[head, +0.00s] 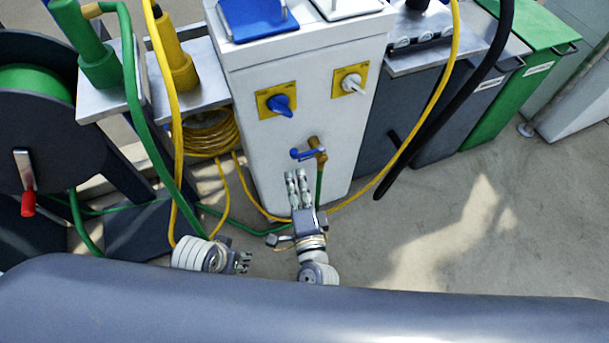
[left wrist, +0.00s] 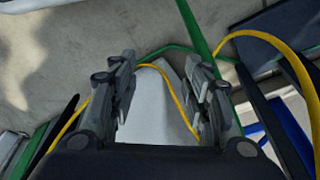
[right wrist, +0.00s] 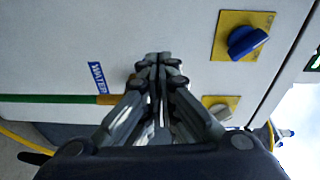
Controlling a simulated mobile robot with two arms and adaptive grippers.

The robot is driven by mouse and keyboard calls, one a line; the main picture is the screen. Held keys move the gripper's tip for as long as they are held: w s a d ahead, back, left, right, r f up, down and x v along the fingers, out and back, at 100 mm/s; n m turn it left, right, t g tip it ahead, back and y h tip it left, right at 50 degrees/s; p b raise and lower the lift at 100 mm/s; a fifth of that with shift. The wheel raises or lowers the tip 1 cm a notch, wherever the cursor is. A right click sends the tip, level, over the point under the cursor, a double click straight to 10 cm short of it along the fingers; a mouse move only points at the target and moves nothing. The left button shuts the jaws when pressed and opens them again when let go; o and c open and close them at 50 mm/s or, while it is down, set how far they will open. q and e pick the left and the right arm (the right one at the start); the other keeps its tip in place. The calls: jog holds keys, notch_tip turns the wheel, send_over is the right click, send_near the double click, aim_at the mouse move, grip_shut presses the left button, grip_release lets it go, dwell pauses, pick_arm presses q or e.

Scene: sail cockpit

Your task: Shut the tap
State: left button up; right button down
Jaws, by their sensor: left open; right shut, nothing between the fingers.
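The tap (head: 318,152) is a brass fitting low on the white pedestal's front, with a green hose below it. Its blue lever (head: 303,154) points left, across the pedestal face. My right gripper (head: 297,175) is shut and empty, fingers toward the pedestal, just below the lever in the head view. In the right wrist view, the closed fingers (right wrist: 158,62) hide most of the tap; only a bit of brass (right wrist: 115,99) shows beside them. I cannot tell whether they touch the lever. My left gripper (head: 244,262) is open and empty, lower left, away from the tap.
The white pedestal (head: 250,160) bears a blue knob (head: 280,105) and a white knob (head: 351,83) on yellow plates. Yellow and green hoses run along its base. A hose reel (head: 40,130) stands left, a green bin (head: 520,70) right. The floor at right is clear.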

pick_arm(q)
jog(key=shift+f, duration=0.65)
pick_arm(e)
jog(key=s+a, duration=0.4)
jog(key=s, duration=0.5)
jog(key=shift+a+r, duration=0.2)
jog(key=shift+r, duration=0.05)
